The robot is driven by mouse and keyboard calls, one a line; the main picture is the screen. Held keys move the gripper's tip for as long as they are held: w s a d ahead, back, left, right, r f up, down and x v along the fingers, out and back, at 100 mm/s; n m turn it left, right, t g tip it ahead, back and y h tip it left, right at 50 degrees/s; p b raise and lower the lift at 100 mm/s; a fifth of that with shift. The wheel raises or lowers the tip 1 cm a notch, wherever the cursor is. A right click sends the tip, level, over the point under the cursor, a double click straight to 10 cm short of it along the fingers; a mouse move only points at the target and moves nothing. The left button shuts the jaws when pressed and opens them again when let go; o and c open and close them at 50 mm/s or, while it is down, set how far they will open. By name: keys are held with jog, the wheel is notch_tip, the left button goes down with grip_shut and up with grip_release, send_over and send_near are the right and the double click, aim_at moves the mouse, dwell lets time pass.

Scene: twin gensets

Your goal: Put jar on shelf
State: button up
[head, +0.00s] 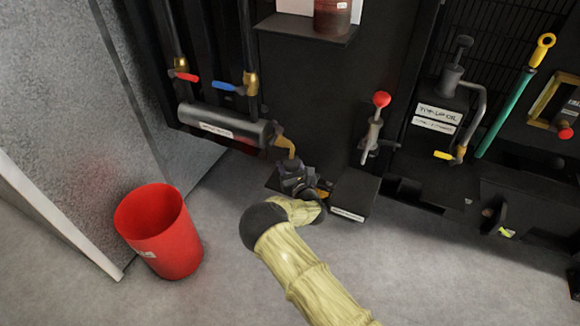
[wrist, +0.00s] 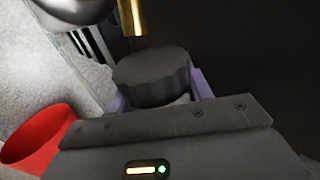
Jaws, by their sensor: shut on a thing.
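My gripper (head: 290,178) is low in front of the black machine in the head view, just below a brass spout (head: 285,146). In the wrist view, my gripper (wrist: 160,92) has its purple fingers on both sides of a jar with a dark ribbed lid (wrist: 152,68). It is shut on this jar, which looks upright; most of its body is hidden. The spout's end (wrist: 132,15) shows just above and behind the lid. A black shelf (head: 305,32) is at the top of the head view, with a dark red-brown jar (head: 332,18) on it.
A red bin (head: 160,232) stands on the floor at left. A dark horizontal cylinder (head: 225,126) and valves with red and blue handles are above left of my gripper. A labelled black box (head: 355,193) and a red-knobbed lever (head: 381,100) are to its right.

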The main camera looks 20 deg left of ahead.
jog(key=shift+f, duration=0.15)
jog(key=o, duration=0.7)
jog(key=shift+r, duration=0.25)
jog(key=p+v, duration=0.1)
jog(key=v, duration=0.6)
jog(key=shift+s+d, duration=0.15)
jog(key=shift+s, duration=0.1)
